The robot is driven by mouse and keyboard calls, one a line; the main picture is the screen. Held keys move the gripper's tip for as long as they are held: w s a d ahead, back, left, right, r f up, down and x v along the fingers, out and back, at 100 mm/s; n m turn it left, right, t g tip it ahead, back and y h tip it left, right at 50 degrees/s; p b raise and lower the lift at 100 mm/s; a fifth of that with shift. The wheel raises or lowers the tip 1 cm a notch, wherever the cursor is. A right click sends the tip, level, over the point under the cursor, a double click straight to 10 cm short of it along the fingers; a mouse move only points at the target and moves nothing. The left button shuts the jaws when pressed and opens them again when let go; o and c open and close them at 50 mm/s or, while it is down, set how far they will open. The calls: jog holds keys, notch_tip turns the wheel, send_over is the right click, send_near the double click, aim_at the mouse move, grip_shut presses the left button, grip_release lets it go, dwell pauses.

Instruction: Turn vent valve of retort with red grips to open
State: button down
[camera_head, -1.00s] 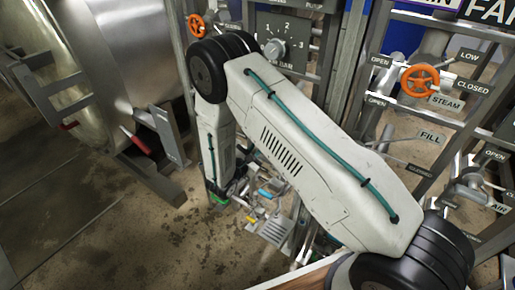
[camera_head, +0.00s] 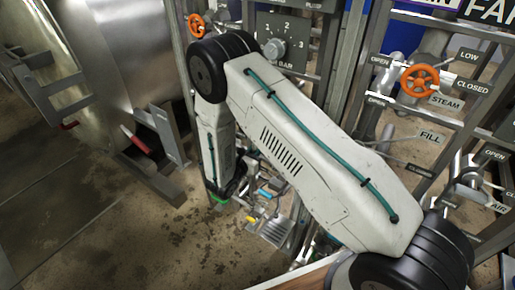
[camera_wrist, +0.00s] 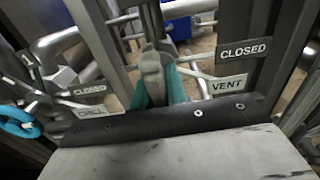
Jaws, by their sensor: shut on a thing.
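In the wrist view my gripper (camera_wrist: 157,88) points ahead, with teal pads on both sides of a grey upright lever (camera_wrist: 151,65). It is shut on this lever, which I take as the vent valve handle. A VENT label (camera_wrist: 228,86) and a CLOSED label (camera_wrist: 243,50) sit just right of it. In the head view my arm hides the valve and most of the gripper. The steel retort vessel (camera_head: 110,50) stands at the left, with a red grip (camera_head: 136,139) on its front hardware.
A blue handwheel (camera_wrist: 20,122) and a CHILL label (camera_wrist: 92,111) lie left of the gripper. Orange handwheels (camera_head: 420,81) and pipes crowd the panel at right. The floor (camera_head: 130,235) at lower left is clear.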

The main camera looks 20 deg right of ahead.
jog(key=c, duration=1.4)
grip_release()
jog(key=v, duration=0.8)
